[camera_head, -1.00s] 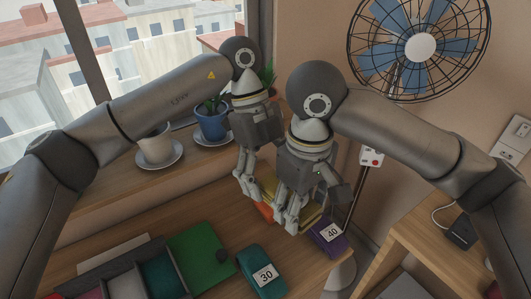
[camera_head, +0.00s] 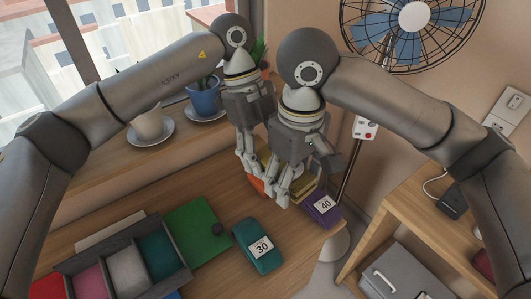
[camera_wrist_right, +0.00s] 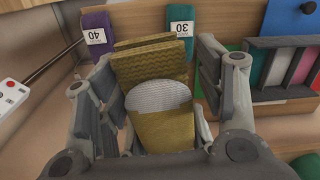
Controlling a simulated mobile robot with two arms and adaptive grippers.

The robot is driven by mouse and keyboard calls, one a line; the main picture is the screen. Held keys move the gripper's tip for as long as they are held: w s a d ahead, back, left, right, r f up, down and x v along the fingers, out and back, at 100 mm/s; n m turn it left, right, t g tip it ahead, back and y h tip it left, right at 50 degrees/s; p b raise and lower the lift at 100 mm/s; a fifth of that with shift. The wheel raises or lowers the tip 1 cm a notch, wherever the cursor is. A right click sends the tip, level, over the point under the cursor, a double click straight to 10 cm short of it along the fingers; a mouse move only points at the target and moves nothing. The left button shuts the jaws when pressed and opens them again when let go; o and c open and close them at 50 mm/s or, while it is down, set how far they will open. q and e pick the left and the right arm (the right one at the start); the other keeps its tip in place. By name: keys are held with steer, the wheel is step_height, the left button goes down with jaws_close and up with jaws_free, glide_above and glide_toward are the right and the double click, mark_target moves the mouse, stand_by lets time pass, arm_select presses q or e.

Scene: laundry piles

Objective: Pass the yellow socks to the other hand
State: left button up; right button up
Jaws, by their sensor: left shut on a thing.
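The yellow socks (camera_wrist_right: 158,130) are a folded mustard bundle with a pale grey patch, large in the right wrist view. In the head view only bits of yellow (camera_head: 263,152) show, mostly hidden by the grippers. My left gripper (camera_head: 249,168) is shut on the socks, close beside my right gripper. My right gripper (camera_head: 280,194) is around the socks; in its wrist view the fingers (camera_wrist_right: 158,92) stand apart on either side of them. I cannot see clear finger contact there.
A purple bundle marked 40 (camera_head: 321,211) and a teal one marked 30 (camera_head: 258,246) lie on the table below. An orange item (camera_head: 256,185) is partly hidden. A divided tray (camera_head: 181,270) and green cloth (camera_head: 196,231) are left. Pots stand by the window; a fan (camera_head: 411,18) is behind.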

steer(key=shift+o, duration=1)
